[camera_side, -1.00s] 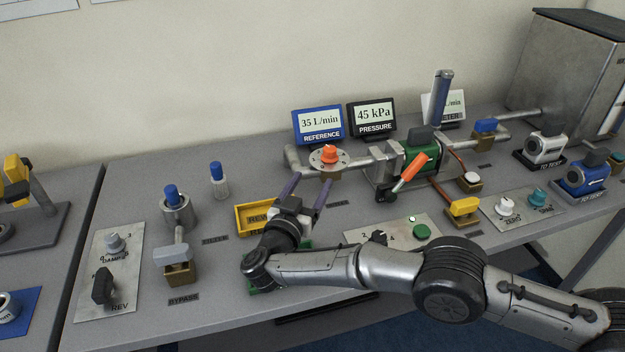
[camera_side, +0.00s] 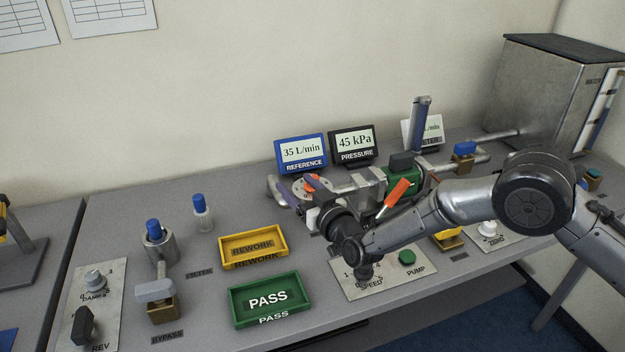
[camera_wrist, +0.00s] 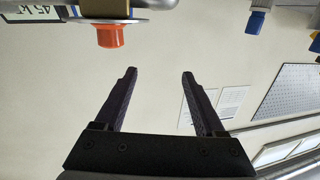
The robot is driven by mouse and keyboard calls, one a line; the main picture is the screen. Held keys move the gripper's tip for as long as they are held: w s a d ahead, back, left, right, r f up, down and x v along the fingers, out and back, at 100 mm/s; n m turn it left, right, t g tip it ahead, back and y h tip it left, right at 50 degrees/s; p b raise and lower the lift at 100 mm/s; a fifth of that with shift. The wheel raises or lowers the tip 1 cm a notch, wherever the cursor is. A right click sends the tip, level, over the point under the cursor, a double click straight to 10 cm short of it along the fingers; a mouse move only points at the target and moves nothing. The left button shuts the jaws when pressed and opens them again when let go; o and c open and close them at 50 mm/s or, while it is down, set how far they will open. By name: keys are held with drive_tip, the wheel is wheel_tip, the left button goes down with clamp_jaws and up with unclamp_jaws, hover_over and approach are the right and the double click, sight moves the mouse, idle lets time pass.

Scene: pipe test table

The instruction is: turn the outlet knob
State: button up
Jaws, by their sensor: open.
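An orange knob (camera_side: 311,181) sits on a round grey flange at the left end of the pipe run, partly hidden behind my gripper in the side view. No label can be read on it. In the wrist view, the orange knob (camera_wrist: 111,37) is at the upper left, beyond my fingertips and left of the gap between them. My gripper (camera_wrist: 160,72) is open, with nothing between its two dark fingers. In the side view my gripper (camera_side: 307,193) is close in front of the knob; contact cannot be told there, but the wrist view shows them apart.
The blue REFERENCE display (camera_side: 302,152) and black PRESSURE display (camera_side: 353,145) stand behind the pipe. An orange-handled lever (camera_side: 395,193) is to the right.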

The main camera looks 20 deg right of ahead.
drive_tip(key=w+d+r+h, duration=0.1)
drive_tip(key=d+r, duration=0.2)
drive_tip(key=d, duration=0.3)
drive_tip(key=shift+w+a+f, duration=0.1)
drive_tip(key=shift+w+f, duration=0.75)
drive_tip(key=shift+f, duration=0.25)
drive_tip(key=shift+w+a+f, duration=0.1)
drive_tip(key=shift+w+f, duration=0.75)
drive_tip(key=shift+f, duration=0.25)
drive_tip(key=shift+w+a+f, duration=0.1)
drive_tip(key=shift+w+f, duration=0.75)
drive_tip(key=shift+f, duration=0.25)
clamp_jaws()
